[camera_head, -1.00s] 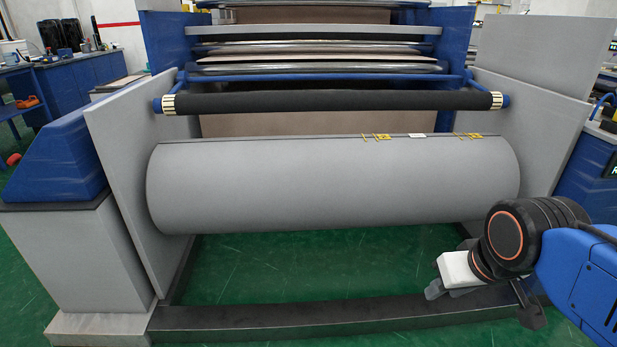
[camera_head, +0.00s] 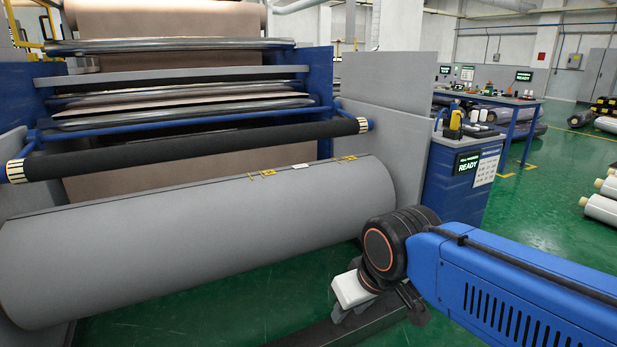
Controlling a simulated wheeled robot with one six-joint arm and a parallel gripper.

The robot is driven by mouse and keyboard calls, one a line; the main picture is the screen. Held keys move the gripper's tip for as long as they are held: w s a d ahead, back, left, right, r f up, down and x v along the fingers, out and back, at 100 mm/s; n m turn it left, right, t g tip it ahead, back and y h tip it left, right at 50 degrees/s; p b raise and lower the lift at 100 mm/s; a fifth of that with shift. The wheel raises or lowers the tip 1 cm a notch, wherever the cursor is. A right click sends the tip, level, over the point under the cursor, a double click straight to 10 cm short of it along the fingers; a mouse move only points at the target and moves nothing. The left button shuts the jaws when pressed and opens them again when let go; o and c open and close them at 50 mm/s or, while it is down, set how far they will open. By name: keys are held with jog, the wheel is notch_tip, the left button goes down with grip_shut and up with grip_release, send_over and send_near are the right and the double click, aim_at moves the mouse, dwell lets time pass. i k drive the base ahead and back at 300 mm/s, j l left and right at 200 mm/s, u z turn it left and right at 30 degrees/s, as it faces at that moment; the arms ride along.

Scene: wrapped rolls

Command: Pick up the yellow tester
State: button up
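A yellow tester (camera_head: 454,121) stands on top of the blue control cabinet (camera_head: 461,170), right of the machine. It is small in this view, with a dark part beside it and a dark cable at its left. My gripper (camera_head: 352,300) is low in front of the large grey roll, well below and left of the tester and apart from it. It points away from me, and its fingers are partly hidden by my wrist. I cannot tell whether it is open or shut.
The large grey roll (camera_head: 200,240) fills the left. A blue workbench (camera_head: 500,101) with several small items stands behind. Wrapped rolls (camera_head: 602,205) are at the far right. Green floor (camera_head: 535,215) is clear right of the cabinet.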

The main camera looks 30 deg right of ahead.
aim_at(455, 120)
jog(key=z, duration=1.45)
